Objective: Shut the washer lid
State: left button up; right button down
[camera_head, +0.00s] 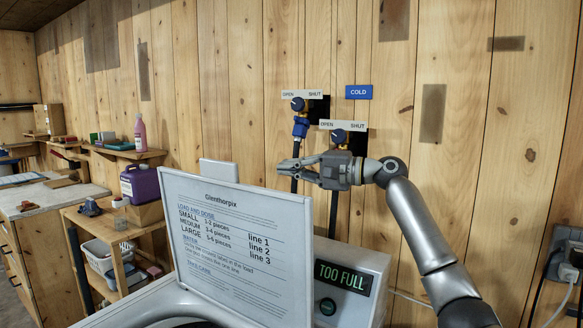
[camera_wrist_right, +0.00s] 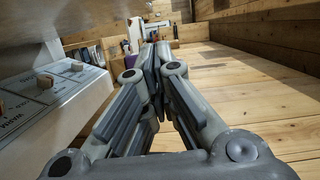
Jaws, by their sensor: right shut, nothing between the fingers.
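The washer lid (camera_head: 235,245) is a white panel with printed loading text. It stands upright and open on the washer in the head view. The washer's back console (camera_head: 362,285) carries a display reading "TOO FULL". The dark drum opening shows only as a sliver at the bottom edge. My right gripper (camera_head: 288,167) is shut and empty, pointing left just above the lid's top right corner, seemingly on its wall side. The gap between them is hard to judge. The right wrist view shows its closed fingers (camera_wrist_right: 154,65). My left gripper is not in view.
Two valves with blue knobs (camera_head: 338,136) and hoses are on the plank wall behind the gripper. A wooden shelf unit (camera_head: 110,222) with a purple jug (camera_head: 141,184) stands left of the lid. A console with knobs (camera_wrist_right: 55,85) lies left in the wrist view.

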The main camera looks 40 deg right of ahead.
jog(key=w+a+p, duration=0.3)
jog(key=w+a, duration=0.1)
jog(key=a, duration=0.3)
jog(key=shift+a+f, duration=0.15)
jog(key=shift+a, duration=0.1)
